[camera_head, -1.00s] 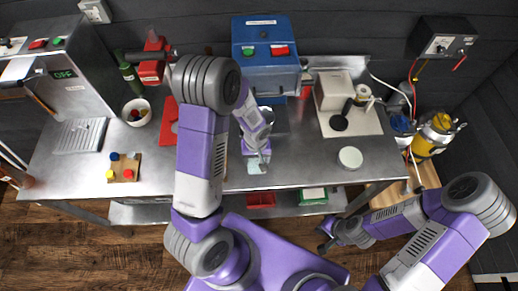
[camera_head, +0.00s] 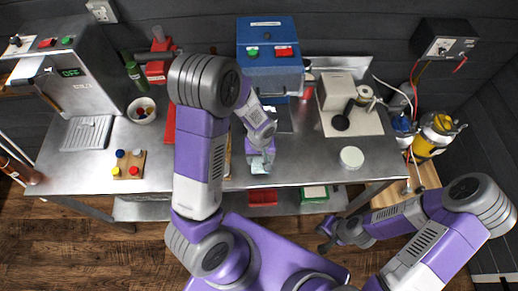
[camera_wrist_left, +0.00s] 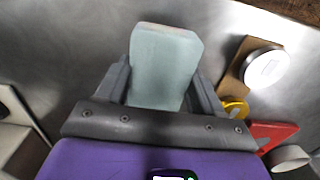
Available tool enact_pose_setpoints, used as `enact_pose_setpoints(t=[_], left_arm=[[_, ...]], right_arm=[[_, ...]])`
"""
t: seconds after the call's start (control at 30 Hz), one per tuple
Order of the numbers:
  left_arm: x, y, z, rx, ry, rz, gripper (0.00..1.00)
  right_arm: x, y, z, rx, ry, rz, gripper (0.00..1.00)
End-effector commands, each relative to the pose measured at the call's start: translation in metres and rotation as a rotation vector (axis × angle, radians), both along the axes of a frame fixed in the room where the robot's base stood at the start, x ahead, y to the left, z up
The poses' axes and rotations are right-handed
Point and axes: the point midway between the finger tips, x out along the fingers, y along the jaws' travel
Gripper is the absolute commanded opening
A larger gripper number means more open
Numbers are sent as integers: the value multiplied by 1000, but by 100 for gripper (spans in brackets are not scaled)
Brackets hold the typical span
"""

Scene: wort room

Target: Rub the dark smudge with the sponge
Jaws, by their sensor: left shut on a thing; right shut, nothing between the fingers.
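My left gripper (camera_head: 259,158) is shut on a pale blue-green sponge (camera_head: 260,167) near the front edge of the steel worktop (camera_head: 310,165). In the left wrist view the sponge (camera_wrist_left: 163,62) stands out between the two grey fingers, its free end over bare steel. I cannot tell whether it touches the surface. I cannot make out the dark smudge in either view; the sponge, gripper or arm may hide it. My right gripper (camera_head: 324,240) is shut and empty, low in front of the worktop at the right.
A blue machine (camera_head: 269,68) stands behind my left gripper. A white round lid (camera_head: 351,157) and a pale board (camera_head: 352,120) are to its right. A wooden block with coloured caps (camera_head: 129,172) and a bowl (camera_head: 141,111) are to the left. Bare steel lies right of the gripper.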

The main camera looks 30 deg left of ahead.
Motion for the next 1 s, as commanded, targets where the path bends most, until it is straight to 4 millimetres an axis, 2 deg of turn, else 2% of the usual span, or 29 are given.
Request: enact_pose_setpoints(t=[0.03,0.5,1.0], left_arm=[[1,0,8,0,-1,-1,34],[2,-3,47,0,-1,-8,34],[2,-3,47,1,-1,-8,34]], right_arm=[[0,0,6,0,0,0,0],[0,0,33,0,1,0,0],[0,0,33,0,1,0,0]])
